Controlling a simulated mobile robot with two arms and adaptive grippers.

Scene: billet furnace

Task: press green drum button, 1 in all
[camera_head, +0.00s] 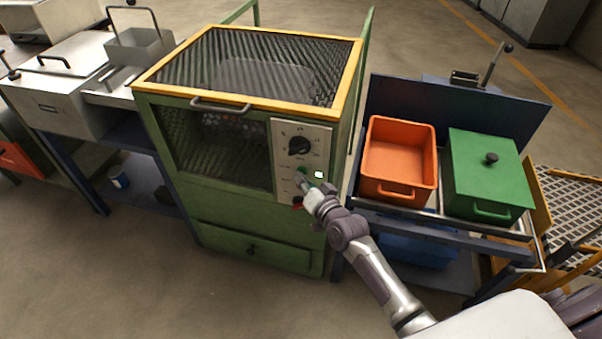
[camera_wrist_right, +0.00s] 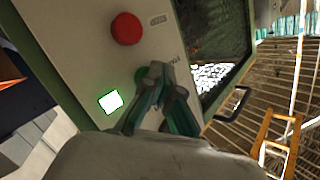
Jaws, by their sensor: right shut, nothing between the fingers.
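The green drum machine (camera_head: 225,222) stands in the middle of the head view, with a pale control panel (camera_head: 286,133) at its front right. A small green button (camera_head: 303,170) sits on the panel below a black dial (camera_head: 299,146). My right gripper (camera_head: 303,181) is shut and empty, its tips at the green button; I cannot tell whether they touch it. In the right wrist view the shut fingers (camera_wrist_right: 158,72) are against or close to the panel, largely covering the green button. A red button (camera_wrist_right: 126,28) and a lit white square (camera_wrist_right: 110,102) show beside them. My left gripper is not in view.
An orange bin (camera_head: 399,128) and a green lidded bin (camera_head: 489,168) stand on a bench right of the machine. A steel box unit (camera_head: 62,80) is on the left. The machine's handle (camera_head: 220,106) juts out at the front. The front floor is clear.

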